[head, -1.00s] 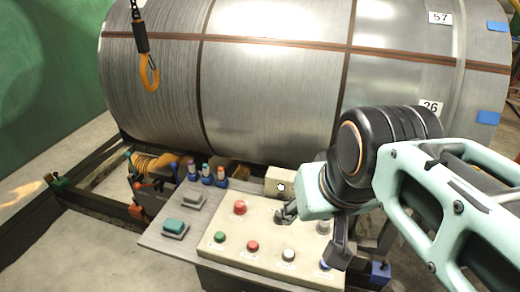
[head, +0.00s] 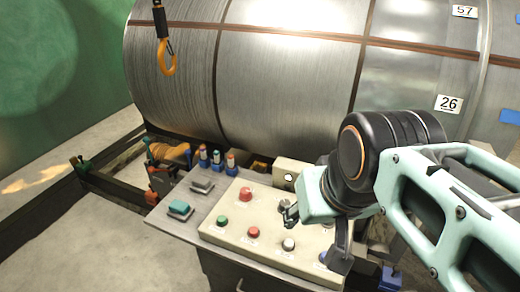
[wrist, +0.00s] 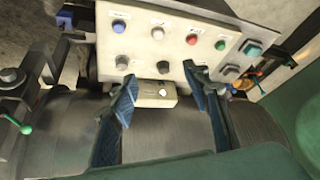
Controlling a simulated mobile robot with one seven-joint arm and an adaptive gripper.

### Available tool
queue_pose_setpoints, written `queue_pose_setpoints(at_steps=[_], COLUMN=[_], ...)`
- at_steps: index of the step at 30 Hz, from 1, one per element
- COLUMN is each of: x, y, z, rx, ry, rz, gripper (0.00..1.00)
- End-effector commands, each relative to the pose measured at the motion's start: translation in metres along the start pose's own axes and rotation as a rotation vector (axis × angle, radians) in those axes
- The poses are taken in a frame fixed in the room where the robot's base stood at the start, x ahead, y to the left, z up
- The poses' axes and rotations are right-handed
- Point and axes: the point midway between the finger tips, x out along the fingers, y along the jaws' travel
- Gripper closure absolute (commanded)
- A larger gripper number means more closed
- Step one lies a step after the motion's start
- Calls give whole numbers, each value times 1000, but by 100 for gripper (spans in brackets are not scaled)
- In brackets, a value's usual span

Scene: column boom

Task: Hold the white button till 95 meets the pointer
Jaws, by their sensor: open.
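The white button (head: 288,244) is in the front row of the cream control panel (head: 215,235), between a red and a blue button. It also shows in the wrist view (wrist: 156,33). My gripper (head: 314,232) is open and empty above the panel's right part, apart from the white button. In the wrist view its fingers (wrist: 160,80) are spread on either side of a small cream box with a white spot (wrist: 162,92). The big steel coil (head: 285,75) carries number plates 57 (head: 465,11) and 26 (head: 449,103). I see no 95 and cannot make out a pointer.
A red mushroom button (head: 245,194), a green button (head: 222,220) and a red button (head: 253,232) share the panel. A teal button (head: 180,208) stands at its left. An orange hook (head: 167,60) hangs before the coil. Dark rails (head: 110,190) run along the floor left.

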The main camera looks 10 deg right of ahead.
Motion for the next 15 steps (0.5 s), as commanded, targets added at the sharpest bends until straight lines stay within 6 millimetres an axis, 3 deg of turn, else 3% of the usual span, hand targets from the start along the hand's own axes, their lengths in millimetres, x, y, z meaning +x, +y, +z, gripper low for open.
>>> queue_pose_setpoints(at_steps=[6,15], x=[0,0], y=[0,0], z=[0,0], rx=[0,0], ry=[2,2], rz=[0,0], gripper=[57,90])
